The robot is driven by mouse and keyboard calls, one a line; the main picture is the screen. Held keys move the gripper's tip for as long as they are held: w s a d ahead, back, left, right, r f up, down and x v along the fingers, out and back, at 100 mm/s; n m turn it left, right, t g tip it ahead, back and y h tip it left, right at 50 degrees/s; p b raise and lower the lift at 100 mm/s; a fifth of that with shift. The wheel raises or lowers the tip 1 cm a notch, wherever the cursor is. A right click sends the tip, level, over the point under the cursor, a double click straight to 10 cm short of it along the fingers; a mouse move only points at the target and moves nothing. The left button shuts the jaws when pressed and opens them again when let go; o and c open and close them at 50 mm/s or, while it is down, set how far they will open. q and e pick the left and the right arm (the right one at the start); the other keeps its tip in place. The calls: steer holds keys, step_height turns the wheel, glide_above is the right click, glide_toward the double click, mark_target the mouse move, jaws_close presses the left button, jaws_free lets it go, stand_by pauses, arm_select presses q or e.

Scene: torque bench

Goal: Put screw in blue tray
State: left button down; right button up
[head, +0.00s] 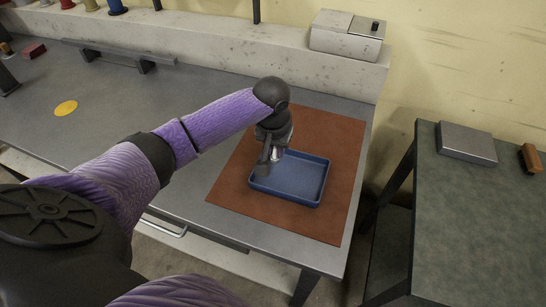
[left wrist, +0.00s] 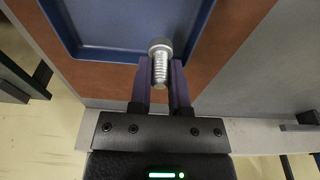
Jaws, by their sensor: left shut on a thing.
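A silver screw (left wrist: 160,68) with a round head shows in the left wrist view, between the fingers of my left gripper (left wrist: 161,80). The left gripper is shut on it. In the head view my left gripper (head: 268,160) is at the left edge of the blue tray (head: 318,190), and the screw is too small to make out clearly there. The blue tray lies on a brown mat. In the left wrist view the screw's head overlaps the rim of the blue tray (left wrist: 110,54); its height above the rim cannot be told. The tray floor that shows is bare. My right gripper is not in view.
The brown mat (head: 343,140) lies at the right end of the grey bench (head: 130,110). A yellow disc (head: 66,108) lies far left on the bench. A grey box (head: 347,35) stands on the back ledge. A second table (head: 480,215) stands to the right, across a gap.

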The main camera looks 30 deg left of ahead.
mark_target(275, 157)
arm_select(q)
step_height(275, 157, down, 5)
steer(key=shift+r+b, duration=0.1)
steer(key=shift+b, duration=0.85)
steer(key=shift+r, duration=0.1)
steer(key=c, duration=0.6)
jaws_free()
steer(key=r+p, duration=0.2)
steer(key=r, duration=0.2)
steer(key=s+r+p, duration=0.1)
steer(key=r, duration=0.3)
steer(key=r+p, duration=0.2)
steer(key=r, duration=0.2)
steer(key=shift+s+d+p, duration=0.15)
steer(key=shift+s+p, duration=0.2)
steer(key=shift+s, duration=0.05)
